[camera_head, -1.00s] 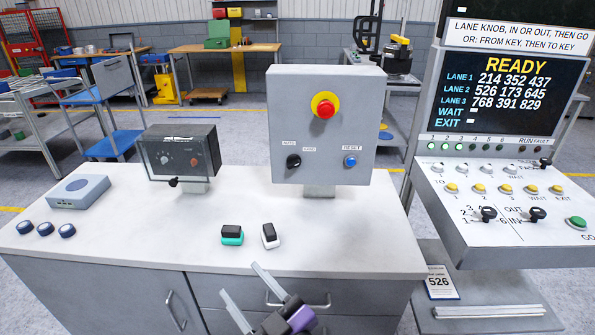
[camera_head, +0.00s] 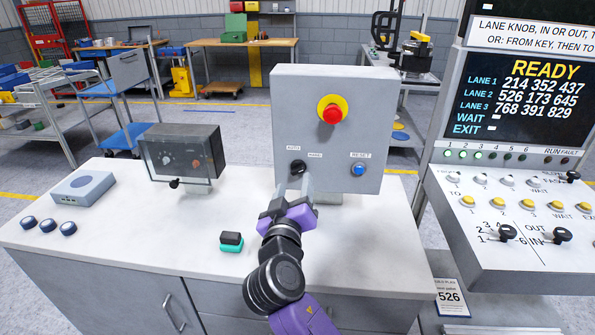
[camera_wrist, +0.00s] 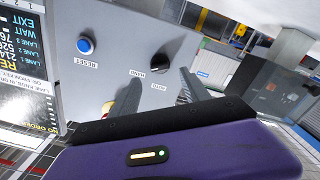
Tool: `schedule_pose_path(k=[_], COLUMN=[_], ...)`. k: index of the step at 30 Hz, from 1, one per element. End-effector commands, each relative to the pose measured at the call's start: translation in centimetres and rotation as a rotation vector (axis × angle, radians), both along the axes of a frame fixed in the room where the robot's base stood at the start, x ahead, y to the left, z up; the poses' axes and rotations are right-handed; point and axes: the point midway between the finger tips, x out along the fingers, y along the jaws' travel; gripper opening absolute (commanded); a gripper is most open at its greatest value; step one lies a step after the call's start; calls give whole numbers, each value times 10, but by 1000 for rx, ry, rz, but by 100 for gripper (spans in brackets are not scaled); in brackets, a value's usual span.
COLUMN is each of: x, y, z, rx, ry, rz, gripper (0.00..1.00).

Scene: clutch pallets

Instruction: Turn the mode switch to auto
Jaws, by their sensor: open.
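The mode switch is a black knob (camera_head: 298,167) on the face of the grey control box (camera_head: 345,100), by the labels AUTO and HAND. It also shows in the wrist view (camera_wrist: 161,63). I cannot tell clearly which label it points to. My gripper (camera_head: 294,188) is open and empty, just below and in front of the knob. In the wrist view the two fingers (camera_wrist: 158,88) point toward the box face, with the knob between and beyond their tips. No contact is visible.
The blue RESET button (camera_head: 359,169) sits right of the knob, and a red emergency button (camera_head: 332,112) above. A dark switch box (camera_head: 183,153) stands left. A green-based block (camera_head: 231,242) lies left of my arm. The lane console (camera_head: 510,200) stands at right.

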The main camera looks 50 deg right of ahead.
Motion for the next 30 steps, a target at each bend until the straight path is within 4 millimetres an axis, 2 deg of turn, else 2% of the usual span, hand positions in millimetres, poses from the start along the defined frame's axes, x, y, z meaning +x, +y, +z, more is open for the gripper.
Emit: schedule_pose_path(k=[6,12,23,26,30], x=[21,35,39,39,39], y=[-28,-45,-50,-50,-50], z=[3,2,0,0,0], rx=[0,0,1,1,1], ry=[0,0,0,0,0], rz=[-1,1,3,3,3], gripper=[55,55,55,39,11])
